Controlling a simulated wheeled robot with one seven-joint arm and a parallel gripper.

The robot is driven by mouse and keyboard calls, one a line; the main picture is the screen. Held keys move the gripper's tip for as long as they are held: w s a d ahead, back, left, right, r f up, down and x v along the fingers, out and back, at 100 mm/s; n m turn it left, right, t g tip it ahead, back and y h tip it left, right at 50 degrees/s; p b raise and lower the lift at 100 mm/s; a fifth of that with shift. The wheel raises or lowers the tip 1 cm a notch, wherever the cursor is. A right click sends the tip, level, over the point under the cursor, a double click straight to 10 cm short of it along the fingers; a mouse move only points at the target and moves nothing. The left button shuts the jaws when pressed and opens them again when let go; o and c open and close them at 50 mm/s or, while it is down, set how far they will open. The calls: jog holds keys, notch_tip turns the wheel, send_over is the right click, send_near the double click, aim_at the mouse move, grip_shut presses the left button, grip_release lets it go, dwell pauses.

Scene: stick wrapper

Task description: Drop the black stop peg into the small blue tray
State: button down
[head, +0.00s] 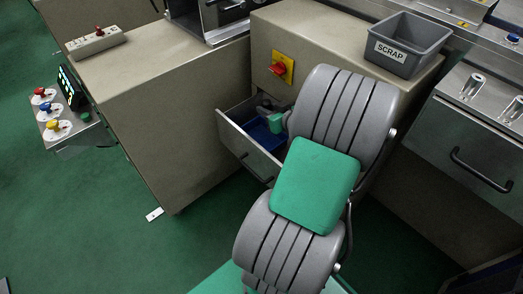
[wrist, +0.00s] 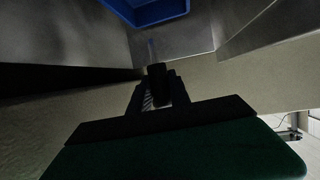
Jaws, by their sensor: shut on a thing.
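The blue tray (head: 258,137) sits inside an open drawer in the head view, partly hidden behind my arm. In the wrist view the blue tray (wrist: 158,12) shows at the top edge, beyond the fingertips. My gripper (wrist: 158,82) is shut on the black stop peg (wrist: 157,71), a dark shape between the fingers. A thin pale streak lies just beyond the peg; I cannot tell whether it belongs to it. The peg appears apart from the tray. In the head view my arm reaches to the drawer and hides the fingertips and peg.
The open drawer (head: 247,150) has metal walls close around my gripper. Its cabinet (head: 190,105) carries a red-and-yellow switch (head: 279,70) above. A grey SCRAP bin (head: 408,45) stands on top at the right. The green floor at left is mostly clear.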

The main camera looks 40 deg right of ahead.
notch_tip(320, 180, down, 6)
jog(key=b, duration=0.3)
jog(key=shift+d+b, duration=0.15)
jog(key=shift+b, duration=0.15)
jog(key=c, duration=1.1)
grip_release()
jog(key=shift+f, duration=0.1)
jog(key=shift+s, duration=0.1)
jog(key=p+v, duration=0.2)
jog(key=v, duration=0.5)
jog(key=shift+s, duration=0.35)
